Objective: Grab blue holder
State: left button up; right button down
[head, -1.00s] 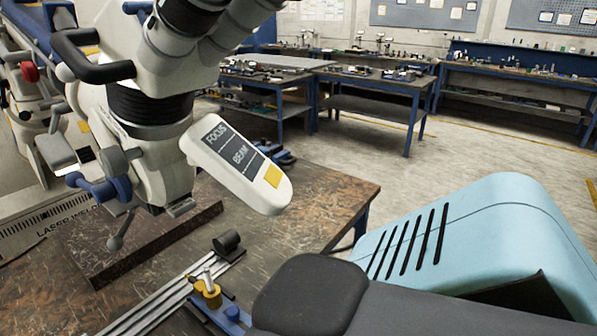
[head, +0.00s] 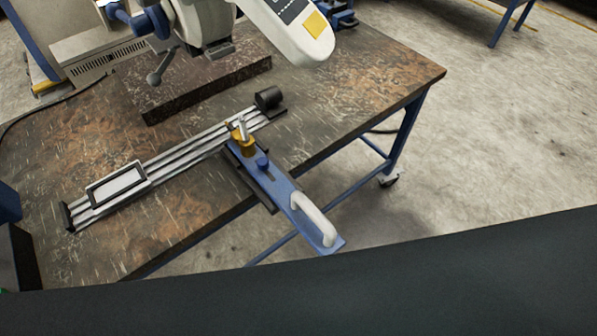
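The blue holder (head: 279,188) is a flat blue bar with a pale arched handle (head: 313,219) at its near end. A blue knob sits on it, and a brass-coloured clamp piece (head: 243,142) with a small lever is at its far end. That far end meets a silver rail (head: 170,158) lying on the worktable. The handle end sticks out past the table's front edge, over the floor. Neither gripper can be made out in the head view, so nothing is seen touching the holder.
The brown worktable (head: 355,75) has blue legs. A white microscope arm (head: 292,30) hangs over its back, above a dark block (head: 205,88). A framed plate (head: 117,184) sits on the rail's left part. A large dark surface fills the bottom.

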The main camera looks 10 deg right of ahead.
aim_at(322, 236)
jog(key=z, duration=1.75)
jog(key=k+j, duration=0.15)
jog(key=k, duration=0.4)
jog(key=k+j+z, duration=0.1)
jog(key=k, duration=0.45)
jog(key=j, duration=0.1)
